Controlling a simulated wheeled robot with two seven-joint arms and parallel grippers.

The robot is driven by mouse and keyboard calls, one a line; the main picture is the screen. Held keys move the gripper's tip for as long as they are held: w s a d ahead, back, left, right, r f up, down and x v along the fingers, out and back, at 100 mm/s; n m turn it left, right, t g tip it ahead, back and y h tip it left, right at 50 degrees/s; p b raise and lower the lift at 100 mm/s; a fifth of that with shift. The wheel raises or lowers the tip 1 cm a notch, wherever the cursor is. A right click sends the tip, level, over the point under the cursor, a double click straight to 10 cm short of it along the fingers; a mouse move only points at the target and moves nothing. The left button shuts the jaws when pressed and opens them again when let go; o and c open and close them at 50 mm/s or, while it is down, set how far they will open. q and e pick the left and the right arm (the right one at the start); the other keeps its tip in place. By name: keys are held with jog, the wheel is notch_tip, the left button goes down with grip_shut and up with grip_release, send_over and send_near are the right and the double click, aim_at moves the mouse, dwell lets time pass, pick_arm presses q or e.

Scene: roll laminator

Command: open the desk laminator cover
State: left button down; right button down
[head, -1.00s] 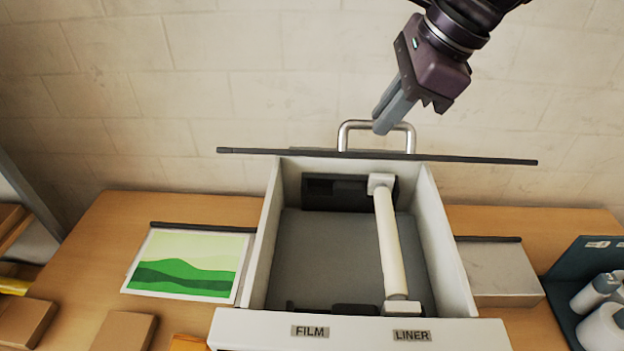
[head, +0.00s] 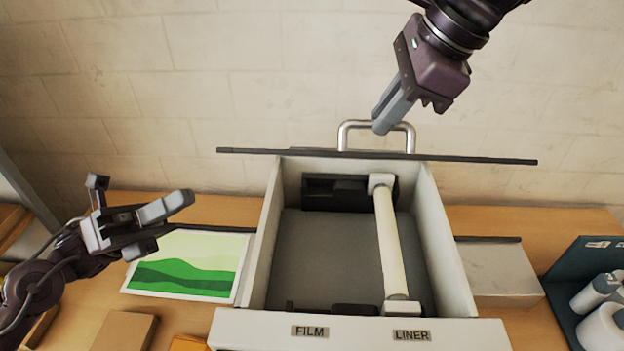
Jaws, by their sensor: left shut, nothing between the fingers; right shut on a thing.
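The laminator (head: 456,260) is a pale open box with FILM and LINER labels on its front. Its cover (head: 480,159) stands raised at the back, seen nearly edge-on as a dark strip. A metal handle (head: 346,127) sticks up behind that strip. My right gripper (head: 383,125) comes from the upper right and is shut on the handle. Inside the box, a cream roll (head: 390,240) lies on the right side between two holders. My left gripper (head: 176,206) is shut and empty at the left, above the table near the green picture, away from the laminator.
A sheet with a green hill picture (head: 185,270) lies left of the laminator on the wooden table (head: 220,210). A grey box (head: 498,270) stands to its right, then a dark rack (head: 570,285) with white rolls (head: 606,325). A brown block (head: 125,330) lies at the front left.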

pick_arm(q)
notch_tip(320, 180, up, 4)
jog(key=d+m, duration=0.3)
pick_arm(e)
jog(key=shift+w+d+f, duration=0.1)
jog(key=shift+w+f, duration=0.05)
jog(key=shift+f, duration=0.1)
pick_arm(q)
jog(key=s+d+f+n+t+y, duration=0.1)
jog(key=s+d+f+n+t, duration=0.1)
jog(key=d+f+n+t, duration=0.3)
jog(key=s+d+f+n+t+y, duration=0.1)
jog(key=d+f+n+t, duration=0.15)
jog(key=f+t, duration=0.35)
jog(key=w+d+r+g, duration=0.1)
jog(key=w+d+r, duration=0.5)
jog(key=r, duration=0.2)
jog(key=shift+w+d, duration=0.2)
jog(key=shift+d, duration=0.2)
jog(key=shift+r, duration=0.2)
